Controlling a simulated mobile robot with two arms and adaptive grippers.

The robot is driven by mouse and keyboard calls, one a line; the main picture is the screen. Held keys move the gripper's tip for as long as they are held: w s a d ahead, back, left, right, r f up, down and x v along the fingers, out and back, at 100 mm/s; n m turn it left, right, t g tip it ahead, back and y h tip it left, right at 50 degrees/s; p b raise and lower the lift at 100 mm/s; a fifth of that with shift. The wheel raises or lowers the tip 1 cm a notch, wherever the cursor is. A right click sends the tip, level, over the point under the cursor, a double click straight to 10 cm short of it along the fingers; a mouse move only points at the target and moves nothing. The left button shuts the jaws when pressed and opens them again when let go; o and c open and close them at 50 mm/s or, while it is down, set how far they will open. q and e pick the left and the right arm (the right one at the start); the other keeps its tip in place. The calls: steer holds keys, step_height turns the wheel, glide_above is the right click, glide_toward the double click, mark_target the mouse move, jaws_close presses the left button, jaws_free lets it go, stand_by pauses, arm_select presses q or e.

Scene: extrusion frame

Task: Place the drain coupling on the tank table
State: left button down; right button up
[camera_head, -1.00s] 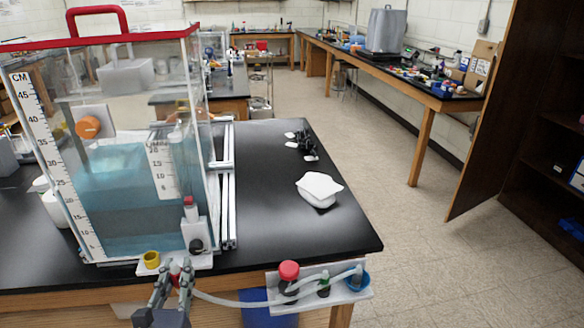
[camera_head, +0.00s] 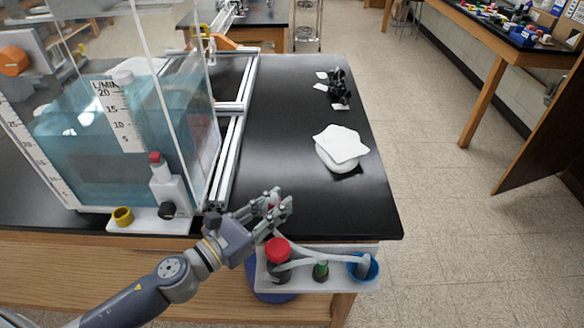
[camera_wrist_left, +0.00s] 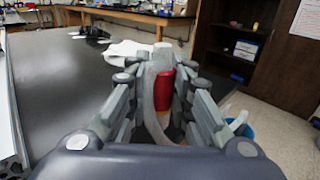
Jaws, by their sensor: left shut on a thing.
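My left gripper (camera_head: 278,207) is shut on the drain coupling, a small red and grey piece that shows in the left wrist view (camera_wrist_left: 163,90) between the fingers. The gripper is over the front edge of the black tank table (camera_head: 285,130), right of the tank (camera_head: 130,130). I cannot tell whether the coupling touches the tabletop. A pale hose (camera_head: 300,262) runs from near the gripper to the side shelf. My right gripper is not in view.
A white shelf (camera_head: 325,287) with a red-capped bottle (camera_head: 278,262) and blue cup (camera_head: 363,266) hangs at the front edge. White cloths (camera_head: 342,146) and black clips (camera_head: 337,88) lie farther back. The tabletop between is clear.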

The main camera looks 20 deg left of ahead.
arm_select(q)
steer(key=w, duration=0.3)
steer(key=w+p, duration=0.1)
steer(key=w, duration=0.3)
steer(key=w+a+p, duration=0.1)
steer(key=w, duration=0.2)
steer(key=shift+w+f, duration=0.2)
steer(key=shift+f, duration=0.2)
steer(key=shift+w+f, duration=0.1)
steer(key=shift+w, duration=0.2)
steer(key=shift+w+a, duration=0.1)
steer(key=shift+w, duration=0.05)
steer(key=shift+f, duration=0.4)
step_height(320, 180, down, 3)
steer(key=shift+r, duration=0.2)
steer(key=shift+f, duration=0.1)
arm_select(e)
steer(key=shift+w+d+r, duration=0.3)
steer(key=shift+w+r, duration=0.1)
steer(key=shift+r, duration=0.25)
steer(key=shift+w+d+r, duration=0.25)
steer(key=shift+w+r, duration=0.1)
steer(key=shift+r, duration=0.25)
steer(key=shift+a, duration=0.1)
arm_select(q)
steer(key=shift+f, duration=0.1)
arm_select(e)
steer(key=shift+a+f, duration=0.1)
